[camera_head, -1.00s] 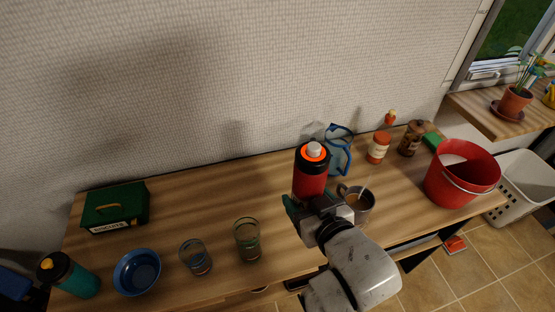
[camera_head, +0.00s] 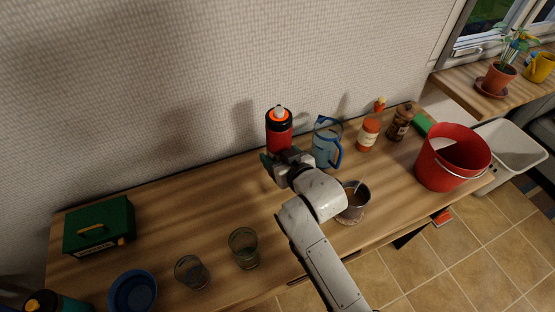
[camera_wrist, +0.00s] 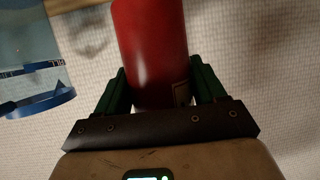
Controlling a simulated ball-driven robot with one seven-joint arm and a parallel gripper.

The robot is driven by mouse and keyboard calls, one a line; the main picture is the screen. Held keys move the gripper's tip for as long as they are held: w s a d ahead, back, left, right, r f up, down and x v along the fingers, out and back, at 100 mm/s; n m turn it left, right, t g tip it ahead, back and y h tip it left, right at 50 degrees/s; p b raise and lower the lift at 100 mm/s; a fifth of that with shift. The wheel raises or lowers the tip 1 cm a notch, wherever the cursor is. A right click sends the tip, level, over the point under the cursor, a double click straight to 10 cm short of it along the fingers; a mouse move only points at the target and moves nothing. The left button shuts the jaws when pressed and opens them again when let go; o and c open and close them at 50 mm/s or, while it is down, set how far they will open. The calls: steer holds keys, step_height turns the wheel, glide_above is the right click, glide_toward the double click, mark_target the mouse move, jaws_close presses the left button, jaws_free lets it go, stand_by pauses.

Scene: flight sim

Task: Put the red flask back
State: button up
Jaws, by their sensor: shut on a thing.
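The red flask (camera_head: 279,138) has a black and orange collar and a pale cap. It is upright near the wall at the back of the wooden table (camera_head: 180,200). My gripper (camera_head: 285,160) is shut on its lower part, reaching from the front. In the wrist view the flask (camera_wrist: 152,45) sits between the two green fingers of my gripper (camera_wrist: 158,88). I cannot tell whether its base touches the table.
A blue pitcher (camera_head: 326,144) stands just right of the flask. A mug (camera_head: 354,203), a red-lidded jar (camera_head: 368,134), a brown jar (camera_head: 400,123) and a red bucket (camera_head: 430,168) are further right. Two glasses (camera_head: 244,248) (camera_head: 191,272), a blue bowl (camera_head: 132,293) and a green box (camera_head: 99,226) stand left.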

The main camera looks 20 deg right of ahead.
steer(key=w+f, duration=0.3)
steer(key=shift+d+f, duration=0.15)
steer(key=shift+d, duration=0.25)
steer(key=shift+s+f, duration=0.15)
steer(key=shift+f, duration=1.3)
steer(key=shift+f, duration=0.15)
steer(key=o, duration=1.5)
steer(key=shift+f, duration=0.1)
steer(key=shift+o, duration=0.2)
steer(key=shift+r, duration=0.3)
steer(key=a+v, duration=0.1)
steer(key=v, duration=1.1)
steer(key=shift+d, duration=0.4)
